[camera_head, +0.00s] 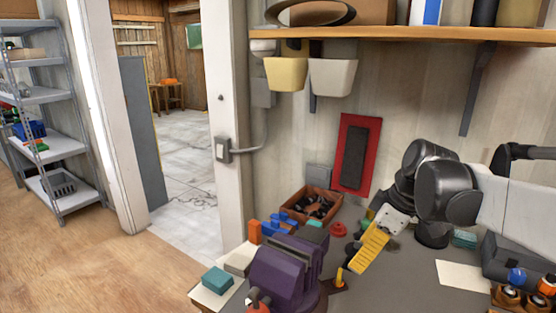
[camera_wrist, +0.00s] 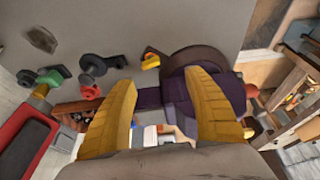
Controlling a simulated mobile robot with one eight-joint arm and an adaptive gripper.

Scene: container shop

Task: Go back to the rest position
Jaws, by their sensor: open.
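My gripper (camera_head: 372,243) has yellow ribbed fingers and hangs over the grey bench (camera_head: 400,285), to the right of the purple vise (camera_head: 285,270). In the wrist view my gripper (camera_wrist: 160,108) shows its two yellow fingers spread apart, with nothing held between them. Part of the purple vise (camera_wrist: 178,92) shows behind and between the fingers in that view. My arm reaches in from the right side of the head view.
A brown bin (camera_head: 312,203) with dark parts stands against the wall. Red knobs (camera_head: 338,229) and colored blocks (camera_head: 275,226) lie nearby. A teal block (camera_head: 217,280) sits at the front left. A shelf (camera_head: 420,34) with hanging bins is above. A doorway is at left.

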